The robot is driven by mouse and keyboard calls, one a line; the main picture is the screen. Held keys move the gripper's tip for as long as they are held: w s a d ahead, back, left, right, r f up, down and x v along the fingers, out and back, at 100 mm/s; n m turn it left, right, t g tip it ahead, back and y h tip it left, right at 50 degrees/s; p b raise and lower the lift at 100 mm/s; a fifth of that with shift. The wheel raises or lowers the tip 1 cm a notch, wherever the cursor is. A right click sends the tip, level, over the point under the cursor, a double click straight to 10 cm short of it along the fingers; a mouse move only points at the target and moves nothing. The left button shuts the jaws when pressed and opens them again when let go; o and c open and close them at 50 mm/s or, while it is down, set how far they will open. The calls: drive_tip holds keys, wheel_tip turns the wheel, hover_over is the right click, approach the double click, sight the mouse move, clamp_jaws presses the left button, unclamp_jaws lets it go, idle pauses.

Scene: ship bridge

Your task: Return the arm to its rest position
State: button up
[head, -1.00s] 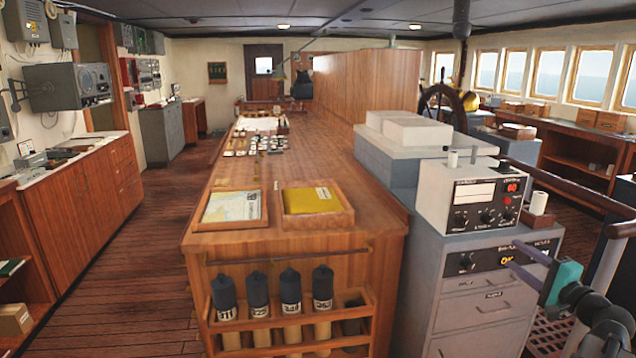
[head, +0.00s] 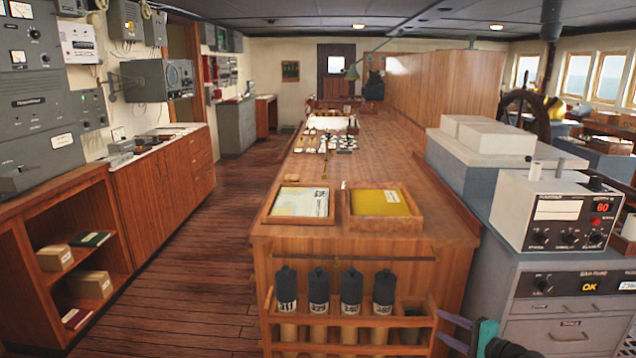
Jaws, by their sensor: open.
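My gripper (head: 447,331) shows at the bottom edge of the head view, right of centre. Its two dark purple fingers point left and are apart, with nothing seen between them. Its teal body and dark wrist are partly cut off by the bottom edge. In the picture it lies in front of the right end of the bottle rack on the wooden chart counter (head: 395,232). I cannot tell whether it touches anything. Most of my arm is out of view.
The grey cabinet (head: 520,325) with a white echo instrument (head: 557,212) stands at right. Several dark-capped tubes (head: 318,287) stand in the counter's front rack. An open wooden aisle floor (head: 210,285) runs at left, beside shelves and cupboards (head: 160,190).

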drive_tip(key=s+a+f+n+g+y, duration=0.1)
drive_tip(key=s+a+f+n+g, duration=0.15)
drive_tip(key=a+f, duration=0.5)
drive_tip(key=s+a+f+n+g+y, duration=0.1)
drive_tip(key=a+f+g, duration=0.2)
drive_tip(key=a+f, duration=0.5)
drive_tip(key=s+a+f+n+g, duration=0.3)
drive_tip(key=s+a+f+g, duration=0.2)
drive_tip(key=s+a+f, duration=0.75)
drive_tip(key=s+f+n+g+h, duration=0.3)
drive_tip(key=s+f, duration=0.3)
drive_tip(key=s, duration=0.4)
drive_tip(key=s+f+n+g+h, duration=0.35)
drive_tip(key=s+f, duration=0.25)
drive_tip(key=s, duration=0.5)
drive_tip(key=s+d+n+g+h, duration=0.1)
drive_tip(key=s+d+h, duration=0.1)
drive_tip(key=d, duration=0.4)
drive_tip(key=shift+s+d+n+h, duration=0.3)
drive_tip(key=shift+d+n+h, duration=0.1)
drive_tip(key=shift+h, duration=0.05)
drive_tip(key=shift+r, duration=0.1)
